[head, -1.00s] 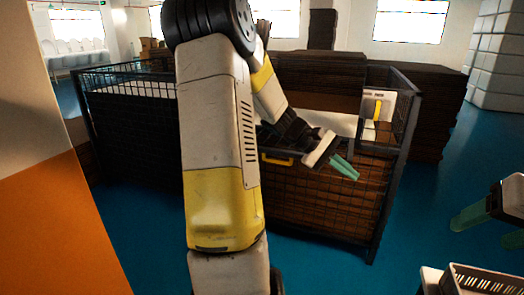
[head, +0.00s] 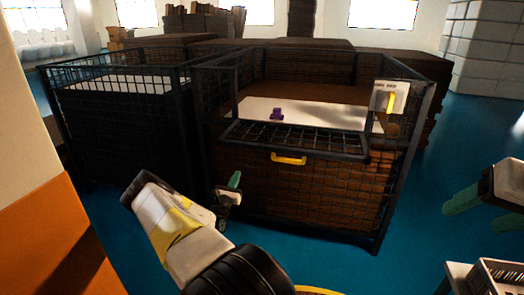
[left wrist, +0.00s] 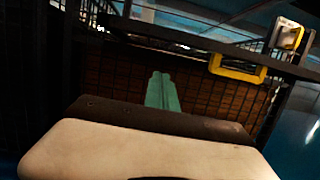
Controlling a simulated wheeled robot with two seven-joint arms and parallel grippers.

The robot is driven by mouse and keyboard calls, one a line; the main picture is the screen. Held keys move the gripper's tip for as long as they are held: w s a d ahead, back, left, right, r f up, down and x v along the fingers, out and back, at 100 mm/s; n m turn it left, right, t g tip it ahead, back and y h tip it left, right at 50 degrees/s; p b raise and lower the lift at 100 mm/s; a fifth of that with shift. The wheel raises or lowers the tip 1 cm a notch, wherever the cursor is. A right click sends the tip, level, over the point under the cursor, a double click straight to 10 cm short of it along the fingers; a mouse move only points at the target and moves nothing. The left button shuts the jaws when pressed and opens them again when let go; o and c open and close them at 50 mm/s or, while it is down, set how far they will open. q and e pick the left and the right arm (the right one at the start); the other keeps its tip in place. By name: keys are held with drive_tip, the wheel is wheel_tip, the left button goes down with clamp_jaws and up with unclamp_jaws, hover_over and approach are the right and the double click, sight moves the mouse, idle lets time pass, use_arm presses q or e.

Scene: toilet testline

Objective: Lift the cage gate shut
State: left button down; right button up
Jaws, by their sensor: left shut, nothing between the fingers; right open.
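The dark wire cage (head: 385,185) stands in the middle of the head view. Its mesh gate panel (head: 300,138) is folded down at the front opening, with a yellow handle (head: 289,159) on its front edge. The handle also shows in the left wrist view (left wrist: 237,68). My left gripper (head: 234,181) is shut and empty, below and left of the handle and apart from it. Its green fingers are together in the left wrist view (left wrist: 162,92). My right gripper (head: 484,166) is open at the right edge, away from the cage.
A second wire cage (head: 120,130) stands on the left. A white surface (head: 320,114) inside the gated cage bears a small purple object (head: 277,114). A white box with a yellow lever (head: 390,97) is at its right corner. A light basket (head: 500,278) is lower right. Blue floor lies in front.

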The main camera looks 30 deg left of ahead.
use_arm(q)
drive_tip(key=w+a+r, duration=0.3)
drive_tip(key=w+r, duration=0.3)
drive_tip(key=w, duration=0.3)
drive_tip(key=shift+n+y, duration=0.3)
idle(0.3)
